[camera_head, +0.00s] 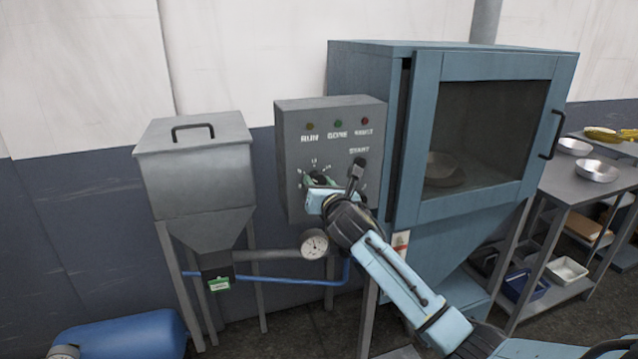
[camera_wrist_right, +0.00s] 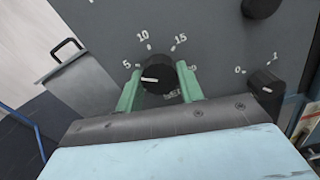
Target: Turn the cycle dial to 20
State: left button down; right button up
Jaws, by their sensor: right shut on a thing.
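The cycle dial (camera_wrist_right: 160,78) is a black round knob with a white pointer mark on a grey control panel (camera_wrist_right: 215,35). The panel also shows in the head view (camera_head: 345,120). The dial's mark points left, near or just below the 5. The 10 and 15 stand above the dial; the 20 is not clearly readable. My right gripper (camera_wrist_right: 160,90) has its green fingers on both sides of the dial, shut on it. In the head view my right gripper (camera_head: 320,187) largely covers the dial. My left gripper is not in view.
A smaller black knob (camera_wrist_right: 265,83) marked 0 and 1 sits right of the dial. A black START knob (camera_head: 358,168) is above right. A blue cabinet (camera_head: 425,150) with a glass door and a pan (camera_head: 443,172) inside stands to the right. A grey hopper (camera_head: 195,165) stands left.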

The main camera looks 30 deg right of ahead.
jog(key=m+p, duration=0.1)
jog(key=m, duration=0.2)
jog(key=m+p, duration=0.1)
jog(key=m, duration=0.3)
jog(key=shift+a+m+p, duration=0.1)
jog(key=shift+m+p, duration=0.3)
jog(key=m+p, duration=0.1)
jog(key=m, duration=0.4)
jog(key=m+p, duration=0.1)
jog(key=m, duration=0.4)
jog(key=m+p, duration=0.1)
jog(key=m, duration=0.3)
jog(key=shift+r, duration=0.1)
jog(key=m+p, duration=0.1)
jog(key=m, duration=0.4)
jog(key=m+p, duration=0.1)
jog(key=m, duration=0.3)
jog(key=shift+p, duration=0.35)
jog(key=shift+m+p, duration=0.45)
jog(key=shift+m, duration=1.65)
